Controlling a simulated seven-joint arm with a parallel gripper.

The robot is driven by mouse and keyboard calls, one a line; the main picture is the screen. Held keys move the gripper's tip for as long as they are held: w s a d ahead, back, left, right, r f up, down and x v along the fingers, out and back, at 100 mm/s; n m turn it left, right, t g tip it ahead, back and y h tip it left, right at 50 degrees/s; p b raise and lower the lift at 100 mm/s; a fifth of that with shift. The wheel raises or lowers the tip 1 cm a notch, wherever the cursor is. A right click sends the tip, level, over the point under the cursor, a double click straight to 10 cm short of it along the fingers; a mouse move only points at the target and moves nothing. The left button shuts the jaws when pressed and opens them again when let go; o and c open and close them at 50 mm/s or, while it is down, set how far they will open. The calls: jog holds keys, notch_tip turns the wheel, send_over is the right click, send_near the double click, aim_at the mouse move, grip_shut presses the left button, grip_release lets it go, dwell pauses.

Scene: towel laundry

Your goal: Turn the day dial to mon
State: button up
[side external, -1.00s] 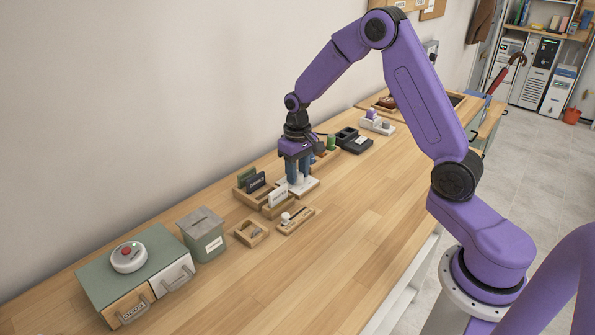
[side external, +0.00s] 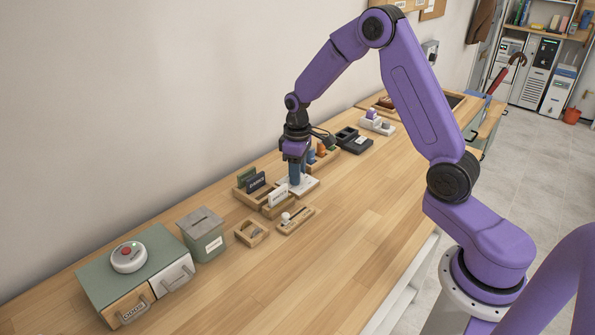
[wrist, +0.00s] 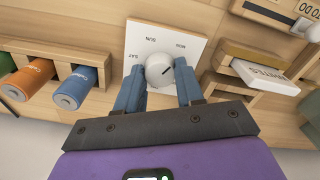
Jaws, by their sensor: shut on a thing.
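The day dial is a white plate (wrist: 144,32) with a round white knob (wrist: 160,68); the plate also shows in the side view (side external: 311,185). Day labels are printed on the plate; SAT and MON are readable in the wrist view. In the side view my gripper (side external: 296,182) points straight down at the plate, and the knob is hidden.
Wooden racks of cards (side external: 244,194) stand beside the dial, towards the front left. A rack with orange and blue rolls (wrist: 52,82) is close on the other side. A black tray (side external: 357,142) lies beyond. The tabletop right of the dial is clear.

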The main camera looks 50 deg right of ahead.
jog(key=o, duration=1)
notch_tip(320, 180, up, 18)
jog(key=shift+f, duration=0.25)
